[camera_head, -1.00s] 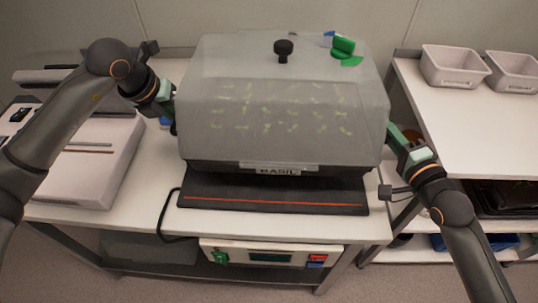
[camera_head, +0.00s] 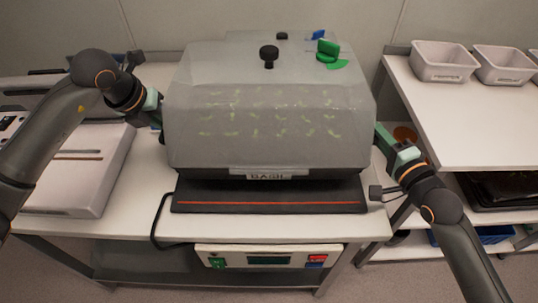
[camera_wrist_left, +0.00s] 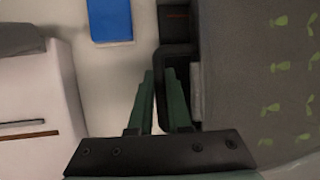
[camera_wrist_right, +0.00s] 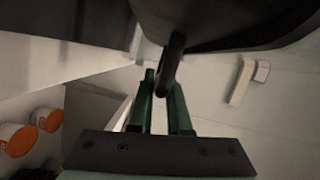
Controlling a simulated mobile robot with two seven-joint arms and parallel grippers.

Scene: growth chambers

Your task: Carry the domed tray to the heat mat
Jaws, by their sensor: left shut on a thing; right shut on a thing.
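The domed tray has a cloudy clear dome (camera_head: 270,145) with seedlings inside, a black knob and a green vent on top. Its dark base (camera_head: 205,174) carries a label reading BASIL. It looks level and hangs over the back of the black heat mat (camera_head: 270,205), which has an orange line along its front. I cannot tell whether the base touches the mat. My left gripper (camera_head: 158,110) is shut on the tray's left handle (camera_wrist_left: 168,88). My right gripper (camera_head: 382,136) is shut on its right handle (camera_wrist_right: 172,62). The mat's back part is hidden.
A controller box (camera_head: 268,257) with a green switch sits below the table's front edge, with a black cable beside the mat. A pale bench device (camera_head: 75,170) stands at left. A shelf (camera_head: 465,125) with grey bins (camera_head: 443,62) stands at right.

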